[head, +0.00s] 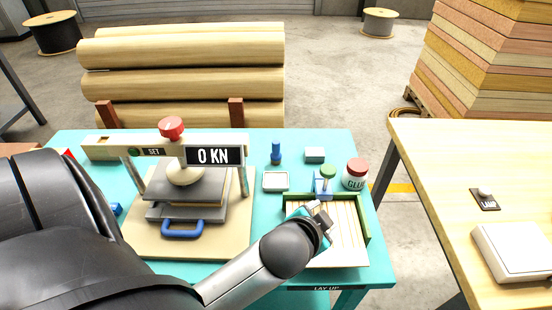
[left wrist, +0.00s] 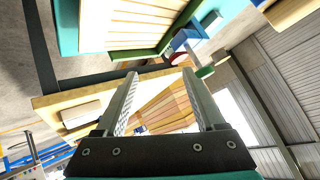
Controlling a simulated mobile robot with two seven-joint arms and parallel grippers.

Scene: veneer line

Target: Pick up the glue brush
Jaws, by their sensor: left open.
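A green-topped upright piece, apparently the glue brush (head: 327,173), stands in a light blue holder (head: 321,187) behind the green-edged tray. In the left wrist view the green top (left wrist: 205,72) and blue holder (left wrist: 187,40) show beyond the fingertips, up and to the right. The bristles are not visible. My left gripper (head: 325,213) is over the tray, just in front of the holder. Its fingers (left wrist: 160,85) are apart with nothing between them. The glue jar (head: 354,176), with a red-brown lid, stands right of the brush. My right gripper is not in view.
The slatted tray (head: 366,228) lies under my left gripper. A press (head: 244,180) with a "0 KN" display stands to the left. A blue-handled piece (head: 276,152), a small block (head: 315,155) and a pale dish (head: 276,181) sit behind. A wooden table (head: 440,160) is at right.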

